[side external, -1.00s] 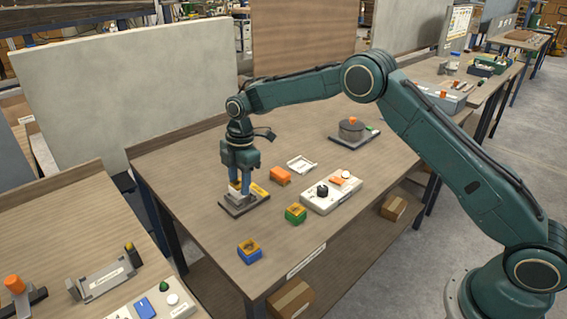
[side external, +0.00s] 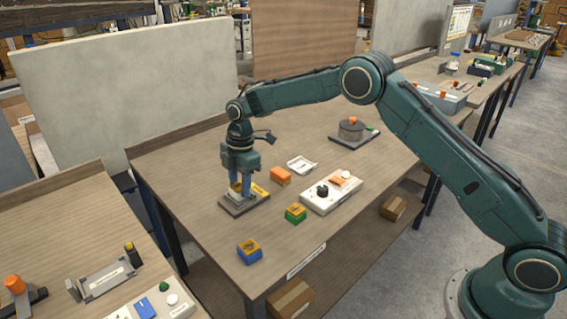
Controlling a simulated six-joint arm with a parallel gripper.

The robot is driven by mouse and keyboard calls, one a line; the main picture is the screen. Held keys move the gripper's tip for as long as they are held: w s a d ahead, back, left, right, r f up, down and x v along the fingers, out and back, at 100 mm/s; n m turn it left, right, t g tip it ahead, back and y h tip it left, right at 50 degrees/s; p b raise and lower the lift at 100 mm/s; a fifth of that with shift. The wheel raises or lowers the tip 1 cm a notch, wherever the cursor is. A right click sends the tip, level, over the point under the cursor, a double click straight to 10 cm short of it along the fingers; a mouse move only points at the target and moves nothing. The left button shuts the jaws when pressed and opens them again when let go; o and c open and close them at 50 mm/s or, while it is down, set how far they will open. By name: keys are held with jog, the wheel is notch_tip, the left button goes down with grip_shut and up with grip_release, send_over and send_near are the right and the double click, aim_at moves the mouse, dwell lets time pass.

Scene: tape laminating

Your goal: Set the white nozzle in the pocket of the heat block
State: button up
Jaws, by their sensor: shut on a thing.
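My gripper (side external: 241,188) points straight down, with its blue fingers low over a grey block on a dark base plate (side external: 232,210) at the left of the table. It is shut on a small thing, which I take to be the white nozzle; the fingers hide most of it. The grey block, which looks like the heat block, is partly covered by the fingers. I cannot tell whether the nozzle is in the pocket. A yellow part (side external: 260,190) shows on the right side of the plate.
An orange block (side external: 280,175), a white tray (side external: 301,165) and a white control box (side external: 331,195) lie to the right. A green-based block (side external: 295,213) and a blue-based block (side external: 249,251) stand nearer the front. A round pot (side external: 351,129) is at the back right.

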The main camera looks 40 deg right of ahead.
jog(key=shift+f, duration=0.35)
dwell(0.4)
jog(key=o, duration=1.1)
jog(key=shift+r, duration=0.1)
jog(key=r, duration=0.4)
jog(key=d+r, duration=0.1)
jog(key=r, duration=0.8)
jog(key=shift+d+r, duration=0.3)
jog(key=shift+d, duration=0.05)
